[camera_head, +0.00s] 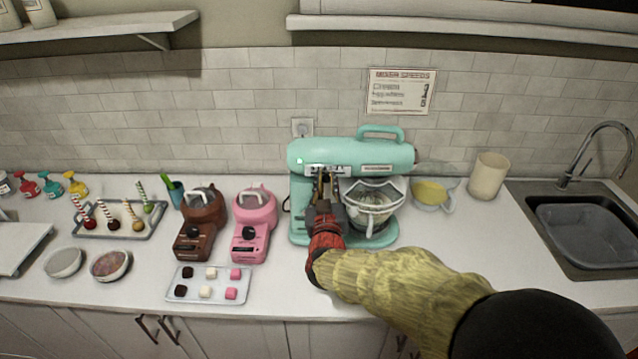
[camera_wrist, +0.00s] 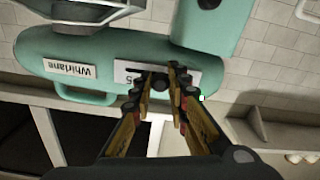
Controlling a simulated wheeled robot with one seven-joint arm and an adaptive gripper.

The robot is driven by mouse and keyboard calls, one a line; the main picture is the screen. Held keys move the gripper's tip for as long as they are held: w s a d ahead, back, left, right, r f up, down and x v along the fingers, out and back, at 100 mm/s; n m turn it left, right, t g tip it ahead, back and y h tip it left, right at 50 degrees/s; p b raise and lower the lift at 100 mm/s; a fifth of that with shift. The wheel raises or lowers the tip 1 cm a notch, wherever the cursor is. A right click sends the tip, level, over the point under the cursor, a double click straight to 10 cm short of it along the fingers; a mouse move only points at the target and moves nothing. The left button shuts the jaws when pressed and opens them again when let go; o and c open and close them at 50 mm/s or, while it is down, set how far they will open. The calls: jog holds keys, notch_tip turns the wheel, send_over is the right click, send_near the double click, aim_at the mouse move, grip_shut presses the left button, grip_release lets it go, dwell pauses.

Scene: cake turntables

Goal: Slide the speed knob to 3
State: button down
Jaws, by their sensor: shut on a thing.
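The teal stand mixer (camera_head: 350,153) stands on the counter against the tiled wall, its bowl (camera_head: 372,207) under the head at right. A white speed plate (camera_head: 341,169) is on the side of its head. In the wrist view, the mixer (camera_wrist: 60,45) appears upside down, and the plate (camera_wrist: 125,78) shows a dark slot and a digit that looks like 5. My gripper (camera_head: 325,173) reaches up to this plate; in the wrist view, my gripper (camera_wrist: 170,72) has its fingertips close together at the slot, shut on the small speed knob. The fingers mostly hide the knob, so its exact setting is unclear.
A mixer speeds sign (camera_head: 400,91) hangs on the wall. A brown machine (camera_head: 202,222) and a pink machine (camera_head: 254,222) stand left of the mixer. A yellow-filled bowl (camera_head: 430,194), a beige canister (camera_head: 488,176) and a sink (camera_head: 585,232) are at right. Counter in front is partly clear.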

jog(key=shift+d, duration=0.45)
jog(key=c, duration=1.7)
grip_release()
jog(key=shift+a, duration=0.1)
jog(key=s, duration=1.2)
jog(key=shift+a, duration=0.2)
